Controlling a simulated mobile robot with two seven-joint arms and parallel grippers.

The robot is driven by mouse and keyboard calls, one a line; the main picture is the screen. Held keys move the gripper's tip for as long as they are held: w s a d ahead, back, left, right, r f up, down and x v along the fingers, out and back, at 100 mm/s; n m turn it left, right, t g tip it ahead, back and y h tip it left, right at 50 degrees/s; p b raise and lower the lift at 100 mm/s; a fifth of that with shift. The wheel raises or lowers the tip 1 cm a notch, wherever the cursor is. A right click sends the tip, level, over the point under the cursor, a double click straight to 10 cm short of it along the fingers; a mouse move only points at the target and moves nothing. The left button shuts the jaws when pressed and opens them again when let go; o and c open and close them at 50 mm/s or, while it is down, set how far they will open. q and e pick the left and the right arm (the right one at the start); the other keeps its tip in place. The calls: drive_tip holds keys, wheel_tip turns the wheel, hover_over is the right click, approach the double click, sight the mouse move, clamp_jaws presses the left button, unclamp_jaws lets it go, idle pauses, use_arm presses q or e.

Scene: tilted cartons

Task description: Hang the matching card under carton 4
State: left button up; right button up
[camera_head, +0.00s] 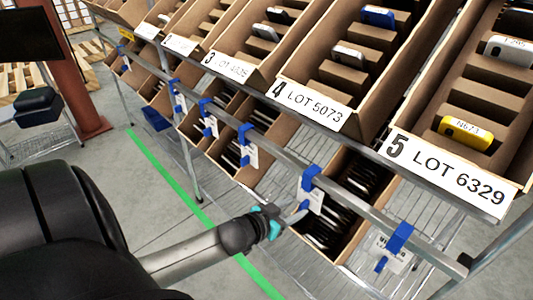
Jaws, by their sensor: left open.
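Carton 4 (345,65) is a tilted brown carton with the label "4 LOT 5073" (310,104); it holds several phone-like items, one of them blue. Below its label, a blue clip (310,177) on the metal rail carries a small white card (313,198). Another white card (392,256) hangs from a blue clip further right, below carton 5 (505,90). The print on the cards is too small to read. My left gripper (292,217) is open, just below and left of the card under carton 4. I cannot tell whether it touches the card. My right gripper is not in view.
Cartons with labels such as "3" and "5" stand beside carton 4. More blue clips with cards (249,152) hang along the rail (350,189). A lower row of cartons (345,215) sits close behind the rail. The grey floor at lower left has a green stripe (180,190).

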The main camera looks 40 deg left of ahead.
use_arm(q)
drive_tip(key=p+v, duration=0.2)
drive_tip(key=v, duration=0.9)
drive_tip(key=shift+s+r+p, duration=0.15)
drive_tip(key=shift+s+p, duration=0.15)
drive_tip(key=shift+s, duration=0.1)
drive_tip(key=s+f+g+y+b, duration=0.1)
drive_tip(key=s+f+g, duration=0.3)
drive_tip(key=f, duration=0.8)
drive_tip(key=s+f+g+y, duration=0.15)
drive_tip(key=s+f, duration=0.45)
drive_tip(key=f, duration=0.6)
drive_tip(key=s+d+f+m+g, duration=0.1)
drive_tip(key=s+d+f+g, duration=0.2)
drive_tip(key=s+f, duration=0.4)
drive_tip(key=s+d+f+g+h+b, duration=0.1)
drive_tip(key=s+d+f+g, duration=0.3)
drive_tip(key=s, duration=0.6)
wheel_tip(320, 180, down, 3)
drive_tip(key=d, duration=0.2)
drive_tip(key=shift+d+m, duration=0.35)
drive_tip(key=shift+m, duration=0.05)
drive_tip(key=shift+s+h, duration=0.1)
drive_tip(key=shift+h, duration=0.15)
